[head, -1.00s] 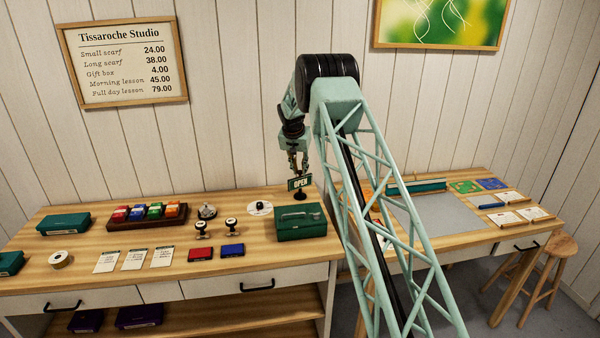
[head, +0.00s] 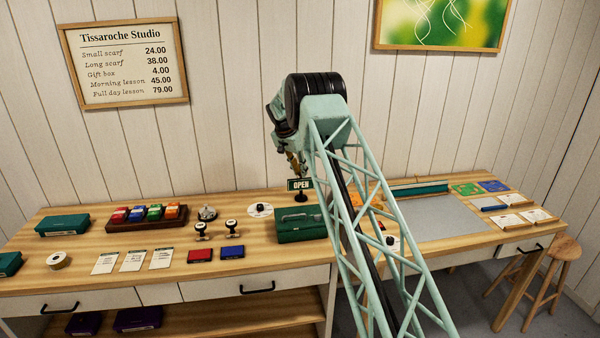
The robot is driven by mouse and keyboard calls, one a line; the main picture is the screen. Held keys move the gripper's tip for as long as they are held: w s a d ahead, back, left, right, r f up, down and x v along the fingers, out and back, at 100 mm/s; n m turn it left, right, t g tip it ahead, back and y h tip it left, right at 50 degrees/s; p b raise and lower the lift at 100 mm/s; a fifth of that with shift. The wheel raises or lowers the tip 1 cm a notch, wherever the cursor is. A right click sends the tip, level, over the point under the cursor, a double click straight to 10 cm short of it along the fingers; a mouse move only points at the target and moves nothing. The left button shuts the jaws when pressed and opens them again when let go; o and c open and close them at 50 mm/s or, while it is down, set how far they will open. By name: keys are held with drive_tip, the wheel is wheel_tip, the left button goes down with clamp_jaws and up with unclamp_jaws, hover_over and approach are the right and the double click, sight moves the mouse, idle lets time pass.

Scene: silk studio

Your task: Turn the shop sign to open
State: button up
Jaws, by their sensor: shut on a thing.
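The small dark green shop sign (head: 300,184) stands on a dark round base behind the green cash box, near the back of the counter. Its face toward me reads OPEN and looks about level. My gripper (head: 300,174) points down at the top of the sign and is shut on it. My own arm and wrist hide most of the gripper, so the fingertips are hard to make out.
The green cash box (head: 301,224) stands close in front of the sign. The wall is close behind.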

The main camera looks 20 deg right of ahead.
drive_tip(key=o, duration=0.8)
drive_tip(key=shift+o, duration=0.2)
drive_tip(key=shift+r, duration=0.1)
drive_tip(key=v, duration=1.1)
drive_tip(key=shift+r, duration=0.35)
drive_tip(key=shift+a+r, duration=0.1)
drive_tip(key=shift+a, duration=0.05)
